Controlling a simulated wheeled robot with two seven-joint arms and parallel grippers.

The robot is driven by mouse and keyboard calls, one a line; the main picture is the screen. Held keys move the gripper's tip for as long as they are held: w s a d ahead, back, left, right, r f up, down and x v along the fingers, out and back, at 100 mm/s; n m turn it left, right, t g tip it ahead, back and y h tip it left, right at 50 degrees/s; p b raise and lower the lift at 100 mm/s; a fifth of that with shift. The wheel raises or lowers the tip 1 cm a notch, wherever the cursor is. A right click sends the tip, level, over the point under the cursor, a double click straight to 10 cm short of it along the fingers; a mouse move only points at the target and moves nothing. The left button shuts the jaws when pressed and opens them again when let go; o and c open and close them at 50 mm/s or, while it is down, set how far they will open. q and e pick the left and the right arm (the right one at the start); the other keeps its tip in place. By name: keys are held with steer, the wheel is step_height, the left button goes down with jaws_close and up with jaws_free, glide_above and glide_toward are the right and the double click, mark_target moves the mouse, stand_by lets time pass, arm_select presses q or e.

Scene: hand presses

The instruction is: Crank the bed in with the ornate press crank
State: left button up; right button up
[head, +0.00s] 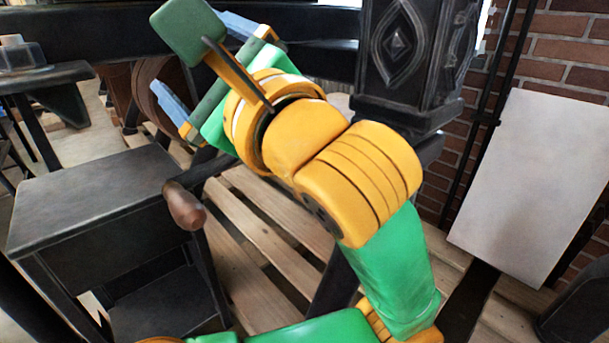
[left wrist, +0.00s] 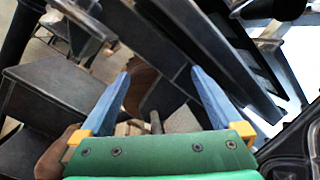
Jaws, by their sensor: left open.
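A brown wooden crank handle (head: 185,207) sits on a dark crank bar left of centre in the head view. It also shows, partly cut off by my gripper, at the lower left of the left wrist view (left wrist: 54,155). The ornate press (head: 405,55) is a dark column with a carved diamond, right of my arm. My left gripper (head: 190,52) has blue fingers spread apart with nothing between them, above and beyond the handle in the picture and apart from it. The fingers also show open in the left wrist view (left wrist: 160,73). My arm hides much of the press. I cannot clearly make out the bed.
A dark side table (head: 90,190) with a lower shelf stands at the left, close to the handle. A wooden slatted pallet (head: 265,225) lies below. A pale board (head: 535,185) leans near the brick wall (head: 575,55) at the right. Dark beams cross the back.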

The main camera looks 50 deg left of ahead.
arm_select(q)
steer(key=b+v, duration=0.1)
steer(key=v, duration=0.6)
steer(key=shift+d, duration=0.25)
